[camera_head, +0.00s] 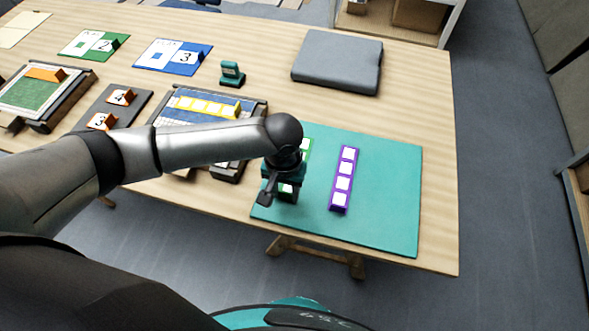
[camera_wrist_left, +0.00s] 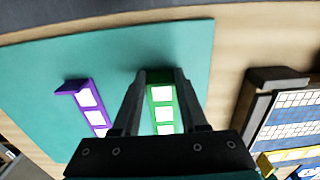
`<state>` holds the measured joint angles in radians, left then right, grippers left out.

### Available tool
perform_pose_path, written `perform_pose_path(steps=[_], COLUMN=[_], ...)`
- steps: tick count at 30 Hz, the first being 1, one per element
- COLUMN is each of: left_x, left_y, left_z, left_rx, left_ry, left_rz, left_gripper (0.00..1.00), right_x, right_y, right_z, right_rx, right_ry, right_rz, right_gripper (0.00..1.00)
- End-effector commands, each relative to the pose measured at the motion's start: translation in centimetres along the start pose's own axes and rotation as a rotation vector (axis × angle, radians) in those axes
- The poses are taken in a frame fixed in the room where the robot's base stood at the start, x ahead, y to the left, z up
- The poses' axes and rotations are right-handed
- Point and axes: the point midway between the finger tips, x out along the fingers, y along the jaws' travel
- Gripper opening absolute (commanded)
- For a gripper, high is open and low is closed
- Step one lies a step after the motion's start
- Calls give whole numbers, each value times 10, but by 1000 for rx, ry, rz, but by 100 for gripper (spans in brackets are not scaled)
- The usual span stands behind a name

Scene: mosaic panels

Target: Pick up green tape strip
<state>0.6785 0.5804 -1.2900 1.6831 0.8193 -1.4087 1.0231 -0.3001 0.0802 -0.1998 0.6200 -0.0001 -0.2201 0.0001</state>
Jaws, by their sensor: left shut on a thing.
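The green tape strip (camera_head: 308,147), with white squares along it, is at the left part of the teal mat (camera_head: 390,195), mostly hidden by my left arm in the head view. In the left wrist view the green strip (camera_wrist_left: 162,108) lies between the two dark fingers of my left gripper (camera_wrist_left: 160,77). The left gripper (camera_head: 283,192) is shut on it, low over the mat. I cannot tell whether the strip touches the mat. My right gripper is not in view.
A purple strip (camera_head: 343,178) lies on the mat right of the gripper. A yellow strip (camera_head: 205,106) lies on a blue gridded panel left of the mat. A grey folded pad (camera_head: 338,62) and a teal stand (camera_head: 231,74) are behind. The mat's right side is clear.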

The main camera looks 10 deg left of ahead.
Motion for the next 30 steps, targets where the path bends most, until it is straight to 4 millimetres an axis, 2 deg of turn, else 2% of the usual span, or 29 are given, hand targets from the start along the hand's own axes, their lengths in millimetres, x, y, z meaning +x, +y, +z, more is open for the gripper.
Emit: perform_pose_path(steps=[1,4,14,19,23,30], left_x=[0,0,-1,-13,-34,-103], left_y=[0,0,0,0,0,0], left_z=[0,0,0,0,-1,-1], left_rx=[0,0,0,0,0,1], left_ry=[0,0,0,1,2,5], left_rz=[0,0,0,1,2,3], left_gripper=[9,0,0,0,0,0], right_x=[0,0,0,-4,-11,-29], right_y=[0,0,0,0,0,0], right_z=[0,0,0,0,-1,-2], right_rx=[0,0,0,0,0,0], right_ry=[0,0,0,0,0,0], right_rz=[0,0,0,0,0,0], right_gripper=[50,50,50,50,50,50])
